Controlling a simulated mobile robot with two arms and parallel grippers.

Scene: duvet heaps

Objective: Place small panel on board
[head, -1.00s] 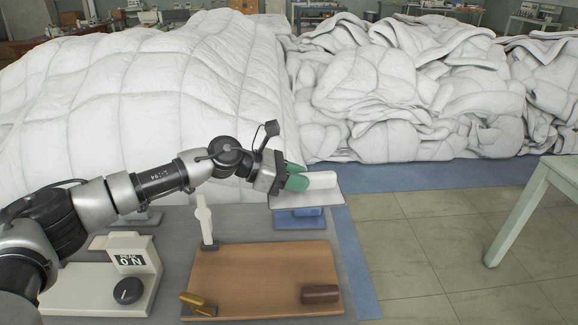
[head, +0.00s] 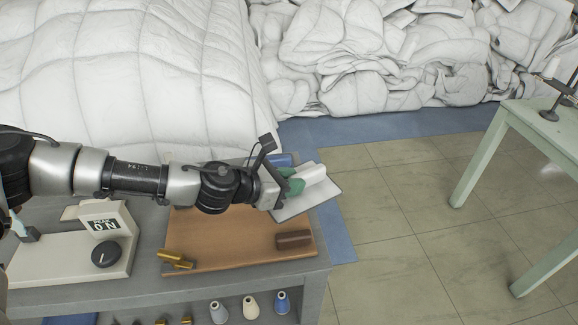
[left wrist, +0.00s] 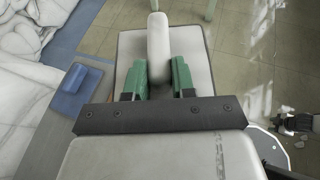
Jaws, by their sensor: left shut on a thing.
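The small panel (head: 305,205) is a thin pale grey sheet with a white bar-shaped handle (head: 312,173) on top. My left gripper (head: 291,184) has its green fingers shut on this handle. The left wrist view shows the white handle (left wrist: 158,42) between the two fingers and the panel (left wrist: 196,50) spread out below. The brown board (head: 225,235) lies on the grey workbench. The panel is held in the air by the board's far right corner, partly past the bench edge. A dark brown block (head: 294,239) sits on the board's right part.
Brass-coloured cylinders (head: 176,258) lie at the board's front left. A cream device with a dark knob (head: 105,253) stands left of it. A blue block (left wrist: 76,90) is near the panel. White duvets fill the back; a pale green table (head: 520,130) stands right.

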